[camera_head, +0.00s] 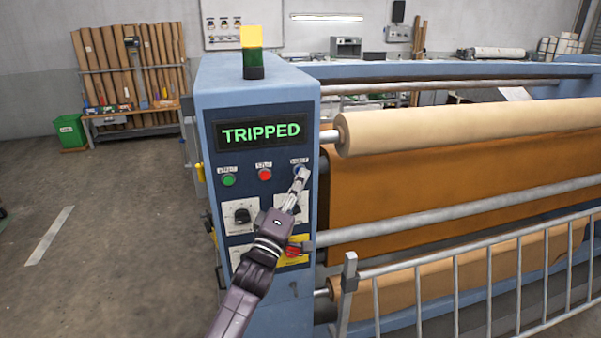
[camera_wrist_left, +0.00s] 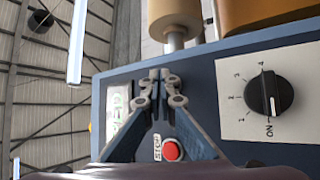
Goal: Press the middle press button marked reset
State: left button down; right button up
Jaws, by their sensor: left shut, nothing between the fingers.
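The blue press panel (camera_head: 228,202) carries a row of three buttons. The left button is green (camera_head: 228,180) and the middle one is red (camera_head: 265,174); the red one also shows in the left wrist view, labelled STOP (camera_wrist_left: 172,150). The right one, a blue button (camera_head: 297,168) with a small label that seems to read RESET, is partly covered by my fingertips. My left gripper (camera_head: 302,175) is shut and empty, its tips at this button; contact cannot be told. In the left wrist view the gripper (camera_wrist_left: 160,78) hides the button. My right gripper is out of view.
The display (camera_head: 262,130) above the buttons reads TRIPPED in green. Below are dials, including a black knob (camera_wrist_left: 268,94), and a red button on a yellow plate (camera_head: 293,250). Rollers (camera_head: 440,125) and a grey railing (camera_head: 455,280) stand to the right.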

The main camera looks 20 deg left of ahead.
pick_arm(q)
jog(key=shift+w, duration=0.1)
dwell(0.5)
jog(key=shift+s+d+p, duration=0.35)
jog(key=shift+s+p, duration=0.05)
jog(key=shift+s, duration=0.3)
jog(key=s+d+p, duration=0.1)
jog(key=s, duration=0.1)
jog(key=s+d+p, duration=0.1)
jog(key=s, duration=0.1)
jog(key=shift+d, duration=0.4)
dwell(0.4)
